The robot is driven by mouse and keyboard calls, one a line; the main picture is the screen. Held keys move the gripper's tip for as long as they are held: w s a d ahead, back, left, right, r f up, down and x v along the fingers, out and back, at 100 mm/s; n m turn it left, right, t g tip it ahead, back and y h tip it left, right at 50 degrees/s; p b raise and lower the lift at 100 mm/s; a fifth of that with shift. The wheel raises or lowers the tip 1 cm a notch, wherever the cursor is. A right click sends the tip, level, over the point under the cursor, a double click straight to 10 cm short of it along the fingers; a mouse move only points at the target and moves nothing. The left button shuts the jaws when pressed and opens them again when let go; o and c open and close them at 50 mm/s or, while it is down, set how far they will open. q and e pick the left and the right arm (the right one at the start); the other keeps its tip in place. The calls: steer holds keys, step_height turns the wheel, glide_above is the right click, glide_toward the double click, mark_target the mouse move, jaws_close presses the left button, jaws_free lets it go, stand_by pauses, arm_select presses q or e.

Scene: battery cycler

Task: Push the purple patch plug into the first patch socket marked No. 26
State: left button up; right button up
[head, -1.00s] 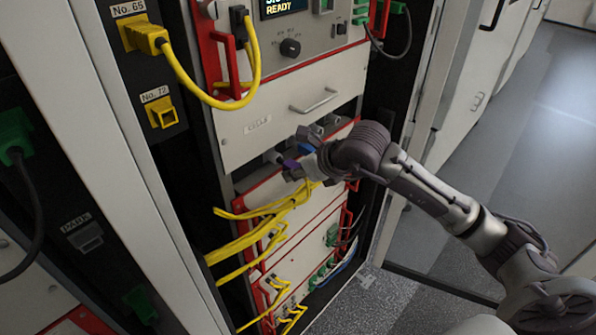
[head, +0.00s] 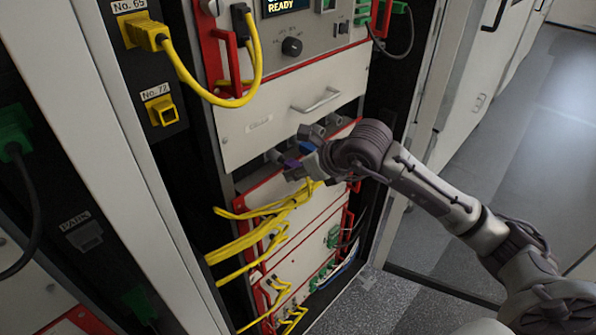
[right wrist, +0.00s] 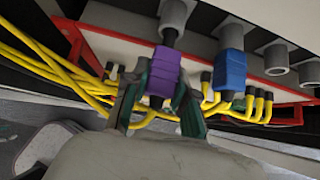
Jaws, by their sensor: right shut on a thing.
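The purple patch plug (right wrist: 164,72) is between the two fingers of my right gripper (right wrist: 162,98) in the right wrist view. The purple plug also shows in the head view (head: 291,164), partly hidden by my right gripper (head: 298,158). My right gripper is shut on it. A dark tip points from the plug toward a grey round socket (right wrist: 175,12) at the top of the right wrist view. I cannot tell whether the tip is inside it. No No. 26 marking is readable. My left gripper is not in view.
A blue plug (right wrist: 230,70) sits close to the right of the purple one, at another grey socket. More grey sockets (right wrist: 275,57) follow to the right. Yellow cables (head: 240,240) hang below. A drawer front with a handle (head: 315,100) is above.

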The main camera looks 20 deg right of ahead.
steer(key=shift+w+a, duration=0.25)
steer(key=shift+w, duration=0.3)
steer(key=shift+w+a, duration=0.25)
steer(key=shift+w, duration=0.3)
stand_by(0.6)
steer(key=o, duration=0.9)
